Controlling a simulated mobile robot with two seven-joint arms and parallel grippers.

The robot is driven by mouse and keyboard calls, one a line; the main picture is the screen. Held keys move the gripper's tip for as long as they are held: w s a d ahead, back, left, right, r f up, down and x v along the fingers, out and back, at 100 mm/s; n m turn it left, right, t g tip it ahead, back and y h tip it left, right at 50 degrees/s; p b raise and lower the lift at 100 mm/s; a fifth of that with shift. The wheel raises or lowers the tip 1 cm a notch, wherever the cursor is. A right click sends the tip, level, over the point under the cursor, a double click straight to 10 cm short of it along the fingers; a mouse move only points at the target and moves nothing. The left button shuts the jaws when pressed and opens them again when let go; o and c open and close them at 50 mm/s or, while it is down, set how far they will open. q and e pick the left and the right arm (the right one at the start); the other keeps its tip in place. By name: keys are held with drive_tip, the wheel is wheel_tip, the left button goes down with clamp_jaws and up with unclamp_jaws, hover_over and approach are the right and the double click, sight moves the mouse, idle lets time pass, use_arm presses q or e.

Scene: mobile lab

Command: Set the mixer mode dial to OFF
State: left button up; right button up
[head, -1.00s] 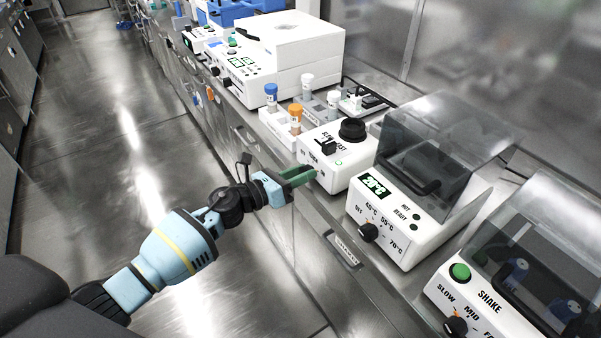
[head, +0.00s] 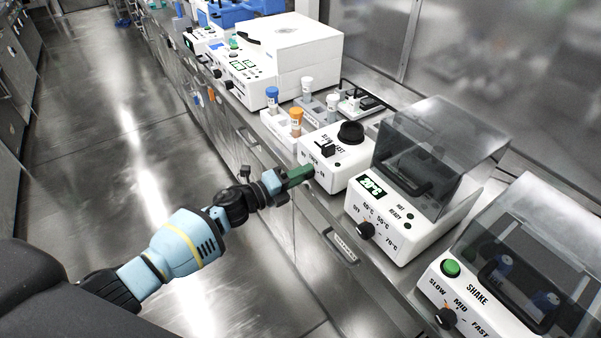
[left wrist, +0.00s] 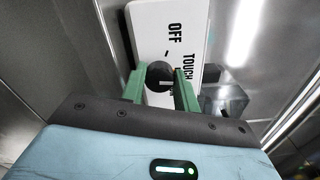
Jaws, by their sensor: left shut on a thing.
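The mixer (head: 345,165) is a small white box with a black round cup on top and a slider marked SLOW and FAST. Its front face shows in the left wrist view (left wrist: 150,25), with OFF and TOUCH printed on it. The black mode dial (left wrist: 158,73) has a pale pointer line, which lies nearer TOUCH than OFF in the picture. My left gripper (head: 302,174) is at the mixer's front. Its green fingers (left wrist: 160,88) are shut on the dial, one on each side, and hide part of it. In the head view the fingers hide the dial. My right gripper is not in view.
A heater with a clear lid (head: 395,225) and a shaker (head: 460,285) stand to the right of the mixer. A rack with capped tubes (head: 283,127) and a large white machine (head: 300,60) stand to the left. The floor (head: 90,190) beside the bench is clear.

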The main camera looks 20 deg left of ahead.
use_arm(q)
drive_tip(key=shift+f+n+p, duration=0.1)
drive_tip(key=shift+n+p, duration=1.15)
drive_tip(key=shift+n, duration=5.85)
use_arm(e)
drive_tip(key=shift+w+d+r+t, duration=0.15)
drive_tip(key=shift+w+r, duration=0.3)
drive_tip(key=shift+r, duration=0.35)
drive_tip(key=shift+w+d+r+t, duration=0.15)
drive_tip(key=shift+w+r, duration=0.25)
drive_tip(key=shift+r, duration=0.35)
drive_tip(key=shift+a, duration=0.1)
use_arm(q)
drive_tip(key=o, duration=1)
drive_tip(key=shift+c, duration=0.2)
drive_tip(key=shift+s, duration=0.1)
